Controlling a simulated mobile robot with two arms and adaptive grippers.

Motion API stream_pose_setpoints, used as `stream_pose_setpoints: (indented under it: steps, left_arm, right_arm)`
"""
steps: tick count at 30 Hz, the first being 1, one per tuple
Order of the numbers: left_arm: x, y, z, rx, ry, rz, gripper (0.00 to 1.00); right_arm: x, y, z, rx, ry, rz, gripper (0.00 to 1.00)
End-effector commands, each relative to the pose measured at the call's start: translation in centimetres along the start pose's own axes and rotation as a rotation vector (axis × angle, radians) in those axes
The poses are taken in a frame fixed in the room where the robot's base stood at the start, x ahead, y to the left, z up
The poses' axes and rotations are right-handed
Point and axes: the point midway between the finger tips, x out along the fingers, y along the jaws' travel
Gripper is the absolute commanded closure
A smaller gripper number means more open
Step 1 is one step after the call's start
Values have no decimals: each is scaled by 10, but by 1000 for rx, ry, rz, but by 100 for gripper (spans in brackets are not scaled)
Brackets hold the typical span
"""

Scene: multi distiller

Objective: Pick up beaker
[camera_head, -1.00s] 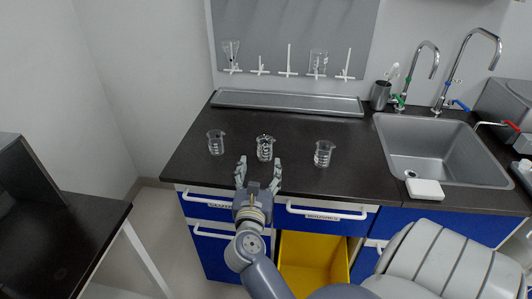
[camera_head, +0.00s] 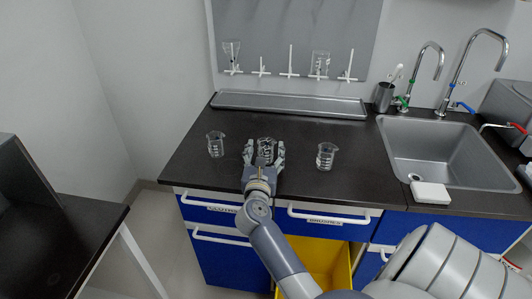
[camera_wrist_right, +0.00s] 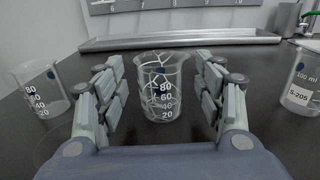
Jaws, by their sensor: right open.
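Three clear glass beakers stand upright in a row on the black counter: the left beaker (camera_head: 216,145), the middle beaker (camera_head: 265,148) and the right beaker (camera_head: 326,156). My right gripper (camera_head: 264,152) is open, with a finger on each side of the middle beaker. In the right wrist view the middle beaker (camera_wrist_right: 160,90) stands between the open fingers of the gripper (camera_wrist_right: 163,98), with a visible gap on both sides. Its printed scale faces the camera. The left beaker (camera_wrist_right: 42,88) and right beaker (camera_wrist_right: 303,80) show at the edges there. My left gripper is not in view.
A long metal tray (camera_head: 290,105) lies along the back of the counter. A sink (camera_head: 432,150) with taps is on the right, with a white block (camera_head: 430,193) at its front edge. A yellow bin (camera_head: 325,262) sits below the drawers. Counter between the beakers is clear.

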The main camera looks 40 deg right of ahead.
Motion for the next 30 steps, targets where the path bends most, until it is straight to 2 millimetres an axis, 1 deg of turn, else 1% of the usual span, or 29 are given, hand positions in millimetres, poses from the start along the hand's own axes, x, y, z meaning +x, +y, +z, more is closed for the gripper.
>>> stream_pose_setpoints:
  steps: [1, 3, 10, 16, 17, 26, 30]
  left_arm:
    - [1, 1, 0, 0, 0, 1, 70]
    - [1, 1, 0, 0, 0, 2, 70]
    - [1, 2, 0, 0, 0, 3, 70]
    - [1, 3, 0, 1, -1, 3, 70]
    - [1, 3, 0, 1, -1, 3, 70]
    - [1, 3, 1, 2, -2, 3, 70]
    - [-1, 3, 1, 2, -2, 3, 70]
  right_arm:
    - [5, 0, 1, 0, -2, 0, 37]
    - [9, 0, 0, 0, 0, 0, 37]
    - [10, 0, 0, 0, 1, 0, 37]
    - [9, 0, 0, 0, 0, 0, 82]
    - [9, 0, 0, 0, 0, 0, 84]
    - [9, 0, 1, 1, 0, 0, 85]
    - [9, 0, 7, 2, -1, 0, 85]
